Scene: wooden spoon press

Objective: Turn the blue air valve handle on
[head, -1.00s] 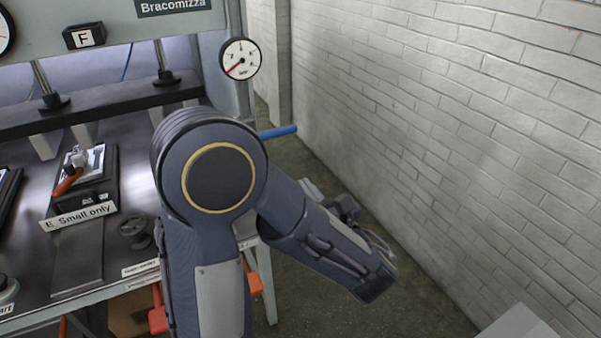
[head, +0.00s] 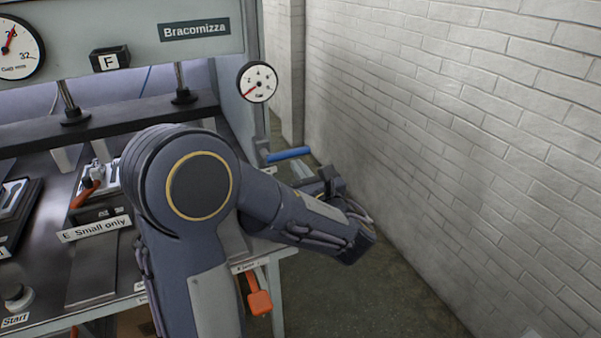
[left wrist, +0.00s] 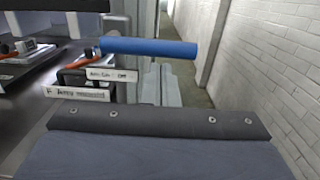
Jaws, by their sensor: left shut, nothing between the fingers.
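The blue air valve handle (head: 287,154) is a blue bar lying nearly level on the right side of the press, below a round gauge. It also shows large and close in the left wrist view (left wrist: 150,47). My left gripper (head: 325,183) is dark, small and partly hidden by my forearm. It is shut and empty, to the right of and lower in the picture than the handle. A gap shows between them; I cannot judge its depth. My right gripper is in neither view.
The pressure gauge (head: 257,82) has its red needle toward the low end. A white brick wall (head: 450,130) stands right of my arm. The press table (head: 95,285) carries a fixture labelled Small only (head: 95,228). Open floor lies between press and wall.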

